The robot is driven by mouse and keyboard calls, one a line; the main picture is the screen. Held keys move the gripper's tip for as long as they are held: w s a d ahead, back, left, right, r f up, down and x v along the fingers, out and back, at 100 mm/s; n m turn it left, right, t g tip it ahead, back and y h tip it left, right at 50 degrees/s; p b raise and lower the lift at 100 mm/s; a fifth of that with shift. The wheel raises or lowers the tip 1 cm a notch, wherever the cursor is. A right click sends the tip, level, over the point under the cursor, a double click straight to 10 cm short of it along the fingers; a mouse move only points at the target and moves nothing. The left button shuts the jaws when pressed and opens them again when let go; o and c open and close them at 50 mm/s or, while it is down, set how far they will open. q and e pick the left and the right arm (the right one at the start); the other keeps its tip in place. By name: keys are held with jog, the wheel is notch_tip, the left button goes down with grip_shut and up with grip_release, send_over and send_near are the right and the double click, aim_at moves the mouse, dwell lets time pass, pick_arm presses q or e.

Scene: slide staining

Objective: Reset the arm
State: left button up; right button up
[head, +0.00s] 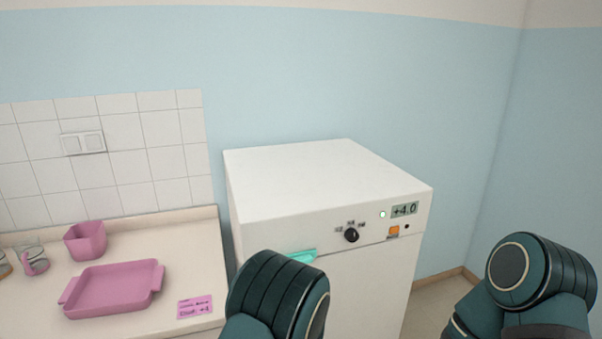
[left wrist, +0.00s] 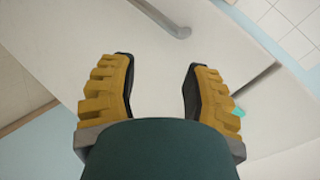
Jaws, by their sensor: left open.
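My left gripper (left wrist: 158,64) shows in the left wrist view with its two yellow, black-padded fingers spread apart. Nothing is between them; a plain white surface lies behind. In the head view my left arm's dark teal link stands low in the middle, in front of the white fridge (head: 320,180), and the left gripper itself is hidden. My right arm's link shows at the lower right of the head view; the right gripper is out of frame.
The fridge front has a black knob (head: 351,235) and a display (head: 404,210) reading +4.0. A teal piece (head: 290,256) is partly hidden behind my arm. The counter (head: 190,240) at left holds a pink tray (head: 112,288), a pink container (head: 86,241), glassware and a pink label (head: 195,307).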

pick_arm(q)
jog(key=s+a+f+n+g+h+b, duration=0.3)
jog(key=s+a+f+n+g, duration=0.25)
jog(key=s+f, duration=0.5)
jog(key=s+f+n+g+h+b, duration=0.1)
jog(key=s+f+n+g+h, duration=0.1)
jog(key=s, duration=0.4)
jog(key=s+f+n+g+h+b, duration=0.2)
jog(key=s+f+n+g, duration=0.1)
jog(key=s, duration=0.4)
jog(key=shift+a+n+h, duration=0.3)
jog(key=shift+n, duration=0.55)
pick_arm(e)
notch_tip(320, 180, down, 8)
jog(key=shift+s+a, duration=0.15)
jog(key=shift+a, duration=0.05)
pick_arm(q)
jog(key=shift+w, duration=0.1)
jog(key=shift+c, duration=0.2)
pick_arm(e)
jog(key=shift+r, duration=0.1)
